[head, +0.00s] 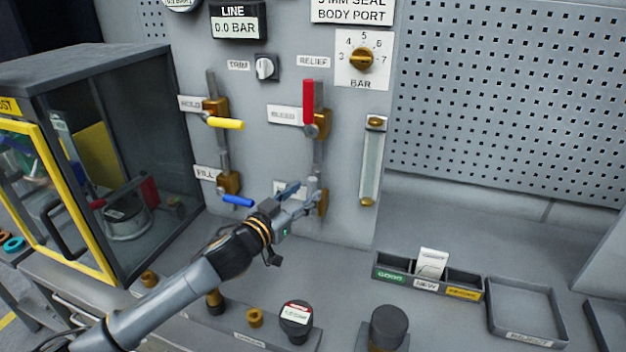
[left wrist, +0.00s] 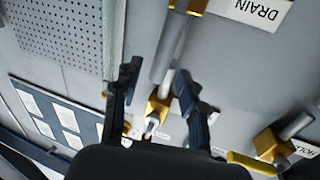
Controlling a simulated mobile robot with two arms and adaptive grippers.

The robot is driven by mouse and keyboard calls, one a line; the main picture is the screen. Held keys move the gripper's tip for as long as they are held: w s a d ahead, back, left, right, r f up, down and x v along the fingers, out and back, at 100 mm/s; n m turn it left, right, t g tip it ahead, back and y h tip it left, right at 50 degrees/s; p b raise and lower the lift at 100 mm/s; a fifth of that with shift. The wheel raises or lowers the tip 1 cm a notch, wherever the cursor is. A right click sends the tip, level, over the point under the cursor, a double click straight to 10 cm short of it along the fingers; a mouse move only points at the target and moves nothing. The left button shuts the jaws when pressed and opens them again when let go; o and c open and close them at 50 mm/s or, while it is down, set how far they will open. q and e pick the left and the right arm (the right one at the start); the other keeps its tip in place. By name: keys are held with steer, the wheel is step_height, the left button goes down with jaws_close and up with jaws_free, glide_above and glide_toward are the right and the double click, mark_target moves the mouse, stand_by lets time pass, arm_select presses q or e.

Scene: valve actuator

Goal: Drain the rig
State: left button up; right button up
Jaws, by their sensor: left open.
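My left gripper (head: 300,193) is open, just in front of the lower middle of the panel; it also shows in the left wrist view (left wrist: 158,75). The drain valve's brass body (head: 322,202) is partly hidden behind it; its label (head: 291,188) is mostly covered. The left wrist view shows the DRAIN label (left wrist: 262,12) upside down, beside a brass body (left wrist: 192,5). I cannot make out the drain handle. Above, the bleed valve has an upright red handle (head: 308,102). The hold valve's yellow handle (head: 226,123) and fill valve's blue handle (head: 238,201) point sideways. The line display (head: 236,25) reads 0.0 BAR.
A glass-sided cabinet (head: 120,70) with a yellow-framed door (head: 62,190) stands at left. A sight tube (head: 372,160) is right of the valves. A sorting tray (head: 388,270) and reject tray (head: 525,335) lie on the bench. A black-capped part (head: 296,316) stands in front.

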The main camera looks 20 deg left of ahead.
mark_target(309, 188)
arm_select(q)
steer(key=x, duration=0.3)
steer(key=shift+w+r+p, duration=0.1)
steer(key=shift+w+p, duration=0.1)
steer(key=shift+p, duration=0.15)
steer(key=shift+w+d, duration=0.1)
steer(key=shift+w, duration=0.25)
jaws_close()
arm_select(e)
steer(key=shift+w+d+r, duration=0.35)
steer(key=shift+w+r, duration=0.1)
steer(key=shift+r, duration=0.2)
